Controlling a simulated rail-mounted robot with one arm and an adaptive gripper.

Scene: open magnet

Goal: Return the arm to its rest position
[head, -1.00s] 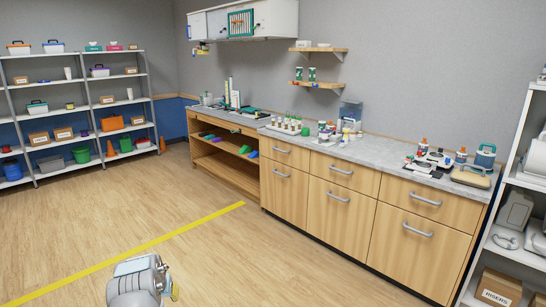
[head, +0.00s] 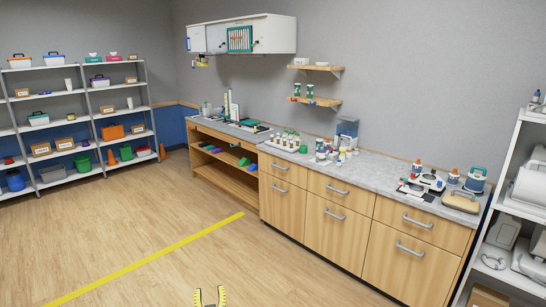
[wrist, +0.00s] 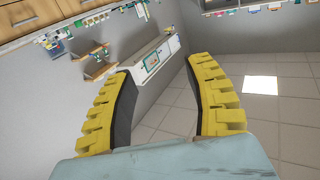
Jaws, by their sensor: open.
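My gripper (head: 210,297) shows at the bottom edge of the head view, its two yellow fingertips apart and pointing up, with nothing between them. The rest of my arm is below the frame. In the wrist view my gripper (wrist: 165,85) has both yellow ribbed fingers spread wide with dark inner pads, and the space between them is empty. The wrist view is turned over, with the ceiling tiles between and beyond the fingers. The gripper is clear of the furniture in the head view.
A wooden counter with a grey top (head: 375,175) carries bottles and small items along the wall. White shelves (head: 75,95) stand at the back left, and another shelf unit (head: 525,165) at the right. The floor (head: 120,220) with its yellow line (head: 150,258) is open.

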